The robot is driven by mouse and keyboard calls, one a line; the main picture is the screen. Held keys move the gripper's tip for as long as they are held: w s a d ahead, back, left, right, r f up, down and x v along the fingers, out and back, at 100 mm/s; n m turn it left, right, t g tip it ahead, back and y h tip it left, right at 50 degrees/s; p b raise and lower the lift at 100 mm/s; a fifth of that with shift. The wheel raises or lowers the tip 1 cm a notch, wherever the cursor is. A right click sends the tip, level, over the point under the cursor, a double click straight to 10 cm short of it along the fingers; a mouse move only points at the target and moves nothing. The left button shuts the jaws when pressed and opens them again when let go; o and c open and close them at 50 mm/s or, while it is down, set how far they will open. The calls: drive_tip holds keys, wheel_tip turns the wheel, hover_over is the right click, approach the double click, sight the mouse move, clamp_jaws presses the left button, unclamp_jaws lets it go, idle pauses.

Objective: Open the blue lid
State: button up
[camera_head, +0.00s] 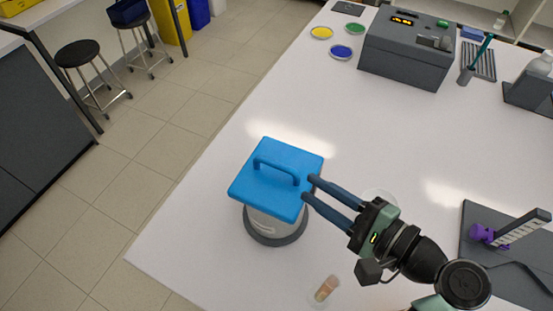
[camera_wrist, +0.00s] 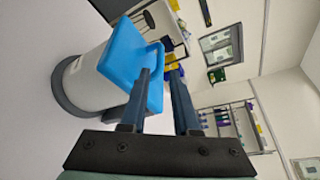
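The blue lid (camera_head: 262,184) is a square slab with an arched handle (camera_head: 277,168) on top. It sits on a whitish round container (camera_head: 268,225) with a dark grey base. My gripper (camera_head: 309,188) is at the lid's right edge with its two long fingers spread apart and nothing seen held between them. In the wrist view the lid (camera_wrist: 125,65) lies beside the left finger of my gripper (camera_wrist: 165,72), with the container (camera_wrist: 85,80) further left. Whether a finger touches the lid is hard to tell.
The white table (camera_head: 200,220) has its edge left of the container. A small dish (camera_head: 324,290) with a tan piece stands near the front. A grey device (camera_head: 408,48) and coloured discs (camera_head: 340,52) stand behind. A purple-clamped stand (camera_head: 490,235) is at right.

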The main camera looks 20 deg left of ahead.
sight(284, 169)
drive_tip(key=p+x, duration=0.1)
drive_tip(key=x, duration=0.9)
drive_tip(key=shift+w+f+p, duration=0.1)
drive_tip(key=shift+p, duration=0.3)
clamp_jaws()
idle(0.8)
